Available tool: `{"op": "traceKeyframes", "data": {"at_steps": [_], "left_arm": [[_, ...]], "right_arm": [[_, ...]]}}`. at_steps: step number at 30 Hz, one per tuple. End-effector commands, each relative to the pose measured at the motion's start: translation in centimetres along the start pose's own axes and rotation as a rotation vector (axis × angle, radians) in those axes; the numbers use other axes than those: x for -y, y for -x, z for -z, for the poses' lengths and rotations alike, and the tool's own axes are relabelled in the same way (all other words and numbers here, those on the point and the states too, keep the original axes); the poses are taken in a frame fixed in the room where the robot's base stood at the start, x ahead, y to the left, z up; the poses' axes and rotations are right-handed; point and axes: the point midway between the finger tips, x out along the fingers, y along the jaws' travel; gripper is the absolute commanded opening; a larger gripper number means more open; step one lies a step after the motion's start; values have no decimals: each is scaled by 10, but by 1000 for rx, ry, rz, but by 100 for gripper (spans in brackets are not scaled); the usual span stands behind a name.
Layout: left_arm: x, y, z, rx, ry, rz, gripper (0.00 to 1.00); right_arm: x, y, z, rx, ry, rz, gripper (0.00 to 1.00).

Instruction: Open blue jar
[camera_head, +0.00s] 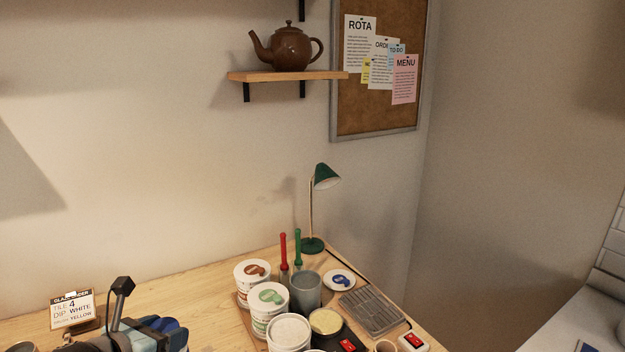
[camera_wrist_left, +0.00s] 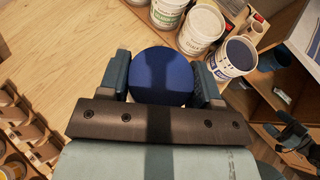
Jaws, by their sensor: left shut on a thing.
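My left gripper (camera_wrist_left: 163,88) is shut on a round blue thing (camera_wrist_left: 163,72), one finger on each side of it. Its flat top faces the wrist camera. I cannot tell whether it is a lid alone or a lidded jar, as its underside is hidden. In the head view my left gripper (camera_head: 168,338) shows at the lower left edge, partly cut off, with blue between its fingers. A white tub with a dark blue top (camera_wrist_left: 240,54) stands apart to the right in the left wrist view. A dark and teal shape (camera_wrist_left: 292,140) at the right edge may be my right gripper.
A sign (camera_head: 72,309) stands left; the table between is clear.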

Motion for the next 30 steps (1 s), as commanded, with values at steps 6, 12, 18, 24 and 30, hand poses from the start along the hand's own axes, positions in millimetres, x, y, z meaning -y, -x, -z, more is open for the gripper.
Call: {"op": "traceKeyframes", "data": {"at_steps": [6, 12, 18, 24, 30], "left_arm": [[26, -18, -7, -1, 81, -140, 16], [31, -21, -6, -2, 135, -264, 16], [30, -21, -4, -1, 155, -316, 16], [34, -24, -4, 0, 145, -302, 16], [66, -44, -4, 1, 80, -171, 16]], "right_arm": [[0, 1, 1, 0, 0, 0, 84], [0, 1, 1, 1, 0, -1, 84], [-1, 1, 0, 2, 0, -2, 84], [-1, 1, 0, 2, 0, -2, 84], [-1, 1, 0, 2, 0, -2, 84]]}}
